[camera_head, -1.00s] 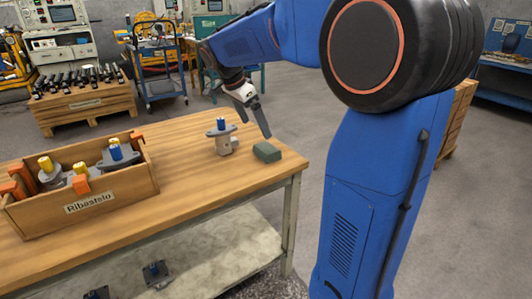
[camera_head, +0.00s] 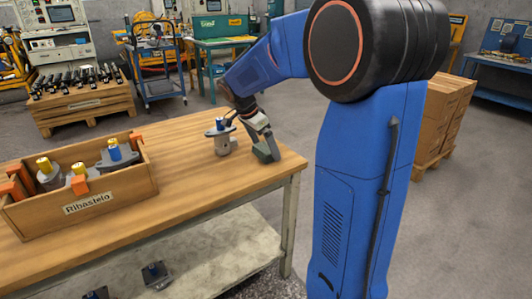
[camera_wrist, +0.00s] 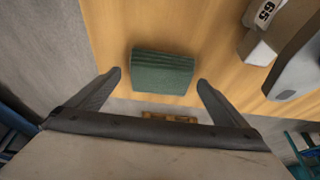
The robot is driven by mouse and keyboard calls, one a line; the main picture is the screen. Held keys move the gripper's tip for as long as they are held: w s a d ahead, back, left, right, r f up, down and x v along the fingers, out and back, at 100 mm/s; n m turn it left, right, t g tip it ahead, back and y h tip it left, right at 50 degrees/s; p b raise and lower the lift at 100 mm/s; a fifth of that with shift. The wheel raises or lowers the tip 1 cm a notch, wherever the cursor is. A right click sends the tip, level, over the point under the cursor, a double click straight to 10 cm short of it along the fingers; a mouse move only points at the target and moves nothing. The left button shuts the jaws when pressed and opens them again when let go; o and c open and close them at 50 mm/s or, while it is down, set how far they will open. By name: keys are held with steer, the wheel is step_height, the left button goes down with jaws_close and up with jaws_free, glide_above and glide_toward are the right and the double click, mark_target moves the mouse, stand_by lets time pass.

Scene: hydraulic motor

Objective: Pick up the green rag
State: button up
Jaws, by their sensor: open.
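The green rag (camera_head: 262,154) is a small folded dark green block lying on the wooden table near its right corner. In the wrist view the rag (camera_wrist: 162,72) shows its stacked folds and lies ahead, between the lines of the two fingers. My gripper (camera_head: 263,146) is directly over the rag in the head view, its fingers pointing down and partly covering it. In the wrist view my gripper (camera_wrist: 160,80) is open, with a finger on each side of the rag and a gap on both sides. I cannot tell how far down the fingertips reach.
A grey motor part with a blue cap (camera_head: 221,138) stands just left of the rag, close to my gripper. A wooden box (camera_head: 110,201) with more motor parts sits at the table's left. The table edge (camera_head: 296,166) is close on the right.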

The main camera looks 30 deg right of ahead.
mark_target(264, 148)
steer(key=shift+c, duration=0.5)
steer(key=c, duration=1)
step_height(264, 148, up, 10)
steer(key=shift+o, duration=0.4)
